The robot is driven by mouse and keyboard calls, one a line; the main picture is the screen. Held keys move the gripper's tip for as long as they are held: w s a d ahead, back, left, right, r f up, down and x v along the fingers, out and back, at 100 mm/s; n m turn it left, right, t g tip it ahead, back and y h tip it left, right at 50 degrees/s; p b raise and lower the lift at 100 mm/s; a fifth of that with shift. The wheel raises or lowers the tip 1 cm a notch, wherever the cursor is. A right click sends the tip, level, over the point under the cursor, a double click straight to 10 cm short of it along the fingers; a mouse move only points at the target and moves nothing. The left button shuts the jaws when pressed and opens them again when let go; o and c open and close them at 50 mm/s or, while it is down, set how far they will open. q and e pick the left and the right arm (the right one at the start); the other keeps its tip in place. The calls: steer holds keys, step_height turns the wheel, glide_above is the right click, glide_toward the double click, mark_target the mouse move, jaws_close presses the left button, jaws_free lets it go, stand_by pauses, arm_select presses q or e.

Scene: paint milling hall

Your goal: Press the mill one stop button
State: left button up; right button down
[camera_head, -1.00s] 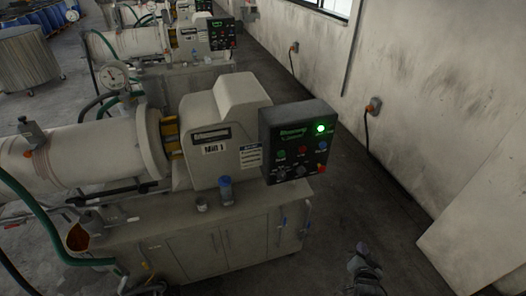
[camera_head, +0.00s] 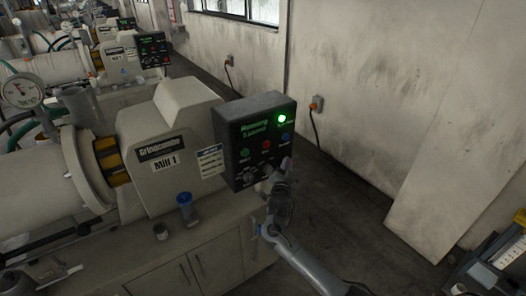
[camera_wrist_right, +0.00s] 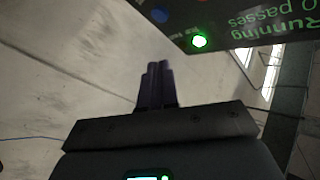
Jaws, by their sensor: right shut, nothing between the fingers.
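The Mill 1 machine (camera_head: 165,150) carries a dark control panel (camera_head: 232,137) on its right end, with green "Running" text. A green lamp (camera_head: 282,118) glows at its upper right. Below are a green button (camera_head: 245,153), a red button (camera_head: 266,144) and a blue button (camera_head: 285,137). My right gripper (camera_head: 274,171) is shut and empty, in front of the panel's lower right corner, covering part of it. In the right wrist view its closed fingers (camera_wrist_right: 158,70) point toward the panel's edge, below the lit lamp (camera_wrist_right: 199,41). Contact cannot be told. My left gripper is out of view.
A blue-capped jar (camera_head: 185,208) and a small grey cup (camera_head: 160,231) stand on the mill's cabinet top. More mills stand behind at the left. A stained wall (camera_head: 360,80) runs along the right, with open floor between. A cart (camera_head: 497,262) is at lower right.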

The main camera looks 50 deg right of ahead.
mark_target(267, 144)
steer(key=shift+w+r, duration=0.1)
steer(key=shift+w, duration=0.05)
steer(key=w+d+b, duration=0.2)
steer(key=w+b, duration=0.5)
steer(key=w, duration=0.1)
steer(key=shift+w+d, duration=0.15)
steer(key=shift+d, duration=0.25)
stand_by(1.4)
stand_by(0.8)
steer(key=shift+w+d+b, duration=0.15)
steer(key=shift+w+b, duration=0.3)
steer(key=shift+b, duration=0.2)
